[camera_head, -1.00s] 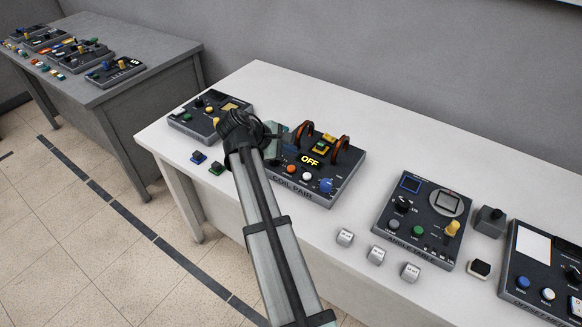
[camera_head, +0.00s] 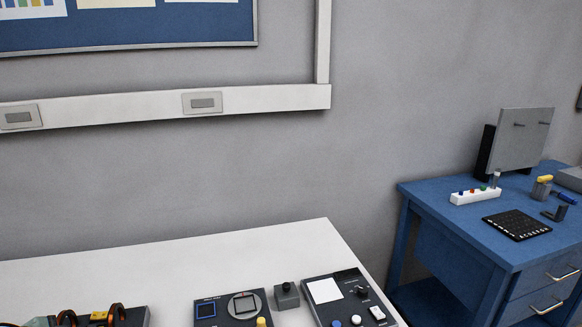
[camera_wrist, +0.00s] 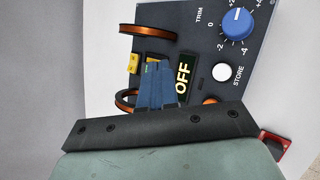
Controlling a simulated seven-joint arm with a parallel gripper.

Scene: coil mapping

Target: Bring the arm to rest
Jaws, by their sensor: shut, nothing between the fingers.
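My gripper (camera_wrist: 158,70) shows in the wrist view with its narrow blue-grey fingers together and nothing between them. It is in front of the coil pair box (camera_wrist: 195,60), a dark panel with two copper rings, a yellow block between them, a lit "OFF" display (camera_wrist: 184,75), a blue trim knob (camera_wrist: 237,24) and a white store button (camera_wrist: 222,72). I cannot tell whether the fingertips touch the box. In the head view my arm and gripper are out of frame. Only the top of the coil pair box (camera_head: 128,316) shows there, at the bottom left.
In the head view the white table (camera_head: 250,250) holds a dark panel with a round dial (camera_head: 215,296), a small grey block (camera_head: 286,295) and another panel with a white plate (camera_head: 350,300). A blue desk (camera_head: 425,200) stands at right. The table's back strip is clear.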

